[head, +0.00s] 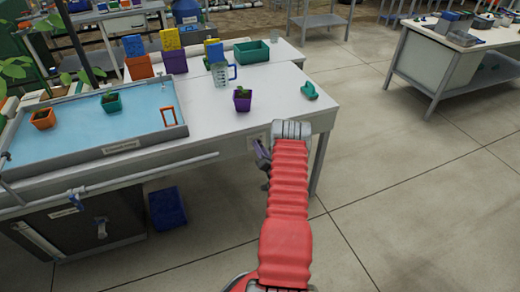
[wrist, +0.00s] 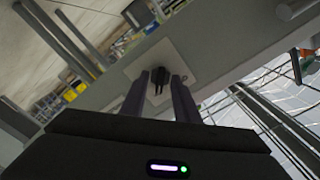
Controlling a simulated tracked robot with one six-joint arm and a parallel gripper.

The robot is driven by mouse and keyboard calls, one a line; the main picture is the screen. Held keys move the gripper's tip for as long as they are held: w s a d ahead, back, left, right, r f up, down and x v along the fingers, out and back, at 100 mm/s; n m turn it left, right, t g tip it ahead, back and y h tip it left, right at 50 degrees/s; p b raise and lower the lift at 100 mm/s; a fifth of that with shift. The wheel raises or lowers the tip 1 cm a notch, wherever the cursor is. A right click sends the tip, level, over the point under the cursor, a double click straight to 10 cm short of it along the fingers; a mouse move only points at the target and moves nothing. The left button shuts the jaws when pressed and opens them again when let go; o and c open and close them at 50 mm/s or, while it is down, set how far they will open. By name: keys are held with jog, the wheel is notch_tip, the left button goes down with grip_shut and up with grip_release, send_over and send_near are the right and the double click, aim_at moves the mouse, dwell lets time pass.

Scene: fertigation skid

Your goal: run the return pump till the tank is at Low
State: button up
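A pale plate (wrist: 165,75) with a small black switch (wrist: 158,77) is on the front face of the bench, shown in the wrist view. My gripper (wrist: 160,76) is open, its two dark fingers either side of the switch; contact cannot be told. In the head view my gripper (head: 262,158) is at the bench front, partly hidden by my red arm. A shallow grey tray (head: 120,147) of blue water is on the bench. A dark labelled box (head: 85,228) stands below; I cannot tell whether it is the tank. No level mark is readable.
Orange (head: 43,119) and teal (head: 112,102) pots and an orange frame (head: 168,116) are in the tray. A measuring jug (head: 221,73), purple pot (head: 242,99) and teal object (head: 309,91) are on the bench. A blue bin (head: 167,208) is beneath.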

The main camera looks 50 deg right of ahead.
jog(key=shift+c, duration=0.7)
grip_shut()
jog(key=shift+n, duration=0.3)
jog(key=n, duration=1.7)
jog(key=shift+n, duration=0.3)
jog(key=shift+f, duration=0.1)
